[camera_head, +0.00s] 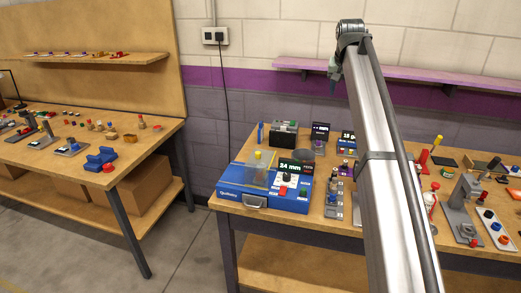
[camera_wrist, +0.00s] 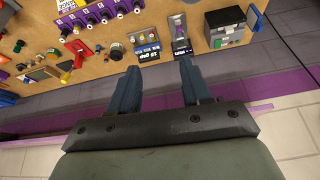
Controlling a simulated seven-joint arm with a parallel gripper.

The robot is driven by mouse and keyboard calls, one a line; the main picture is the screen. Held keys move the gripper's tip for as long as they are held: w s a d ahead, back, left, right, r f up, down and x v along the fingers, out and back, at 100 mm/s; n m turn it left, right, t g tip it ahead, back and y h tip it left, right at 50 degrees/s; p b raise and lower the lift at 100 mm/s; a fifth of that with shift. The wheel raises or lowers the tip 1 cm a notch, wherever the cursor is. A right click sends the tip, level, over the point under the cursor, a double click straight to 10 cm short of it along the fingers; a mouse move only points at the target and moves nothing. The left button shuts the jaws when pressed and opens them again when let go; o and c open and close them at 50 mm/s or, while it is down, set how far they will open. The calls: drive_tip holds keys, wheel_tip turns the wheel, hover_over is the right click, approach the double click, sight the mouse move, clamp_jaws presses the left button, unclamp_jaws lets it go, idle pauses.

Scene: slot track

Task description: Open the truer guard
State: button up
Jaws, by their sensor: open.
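A blue machine (camera_head: 234,189) stands at the left front corner of the workbench in the head view. It has a clear, box-like guard (camera_head: 258,170) on its left part, a "24 mm" display, a black knob and red and green buttons. The guard looks lowered over a yellow-topped part. I take this to be the truer, but its label is too small to confirm. My gripper (camera_wrist: 156,78) is open and empty in the wrist view, its two blue-grey fingers apart over the bench's wall side.
A grey box machine (camera_head: 284,132) stands behind the blue one; it also shows in the wrist view (camera_wrist: 227,24). Small displays (camera_head: 320,131), a numbered strip of knobs (camera_head: 337,203) and several tools crowd the bench. My arm hides its middle. A second bench (camera_head: 150,140) stands left.

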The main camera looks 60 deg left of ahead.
drive_tip(key=s+a+f+n+g+h, duration=0.1)
drive_tip(key=s+a+f, duration=0.25)
drive_tip(key=s, duration=0.35)
drive_tip(key=s+a+f+n+g+h, duration=0.1)
drive_tip(key=s+a+f, duration=0.1)
drive_tip(key=s+a, duration=0.45)
drive_tip(key=n+g+h, duration=0.1)
drive_tip(key=n+g, duration=0.1)
approach(258, 152)
wheel_tip(258, 152, down, 9)
drive_tip(key=shift+s+a+r, duration=0.1)
drive_tip(key=shift+s, duration=0.05)
drive_tip(key=shift+c, duration=0.4)
clamp_jaws()
